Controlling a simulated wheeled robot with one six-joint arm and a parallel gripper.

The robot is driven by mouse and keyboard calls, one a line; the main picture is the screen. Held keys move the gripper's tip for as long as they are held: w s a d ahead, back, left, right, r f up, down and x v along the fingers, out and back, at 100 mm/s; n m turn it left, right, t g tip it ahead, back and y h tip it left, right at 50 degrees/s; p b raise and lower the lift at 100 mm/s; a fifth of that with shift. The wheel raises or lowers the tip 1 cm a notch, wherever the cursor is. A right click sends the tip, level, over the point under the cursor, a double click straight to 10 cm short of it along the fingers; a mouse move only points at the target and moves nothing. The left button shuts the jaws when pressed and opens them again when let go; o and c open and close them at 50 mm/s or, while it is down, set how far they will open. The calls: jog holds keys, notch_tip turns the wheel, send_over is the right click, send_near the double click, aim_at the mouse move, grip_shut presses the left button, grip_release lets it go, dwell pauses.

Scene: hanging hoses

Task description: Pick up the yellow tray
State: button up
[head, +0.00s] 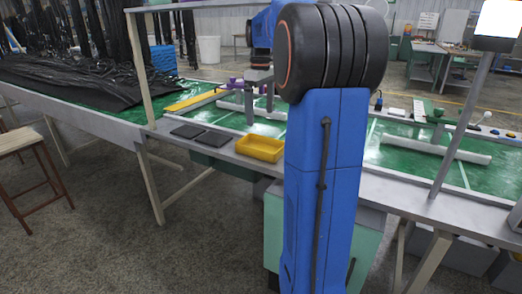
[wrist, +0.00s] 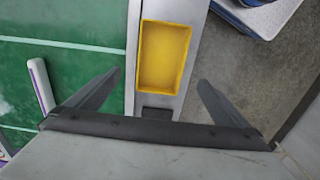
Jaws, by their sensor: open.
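The yellow tray (head: 261,148) sits on the grey front ledge of the green-topped workbench, left of my blue arm in the head view. It looks empty. In the wrist view the yellow tray (wrist: 164,56) lies between and ahead of my spread fingers, with its long side running up the picture. My gripper (wrist: 160,77) is open and empty, and it is apart from the tray. In the head view my gripper (head: 260,106) hangs above the bench, behind the tray. My arm may hide some of the bench to the tray's right.
Flat dark pads (head: 208,140) lie on the ledge left of the tray; one dark pad (wrist: 157,113) shows close to it in the wrist view. A white roller (wrist: 41,86) lies on the green bench top (wrist: 90,60). A slanted post (head: 462,125) stands at right.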

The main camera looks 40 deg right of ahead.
aim_at(261, 139)
jog(key=f, duration=1.1)
jog(key=shift+s+f, duration=0.1)
jog(key=shift+s, duration=0.1)
jog(key=shift+c, duration=0.6)
jog(key=c, duration=0.9)
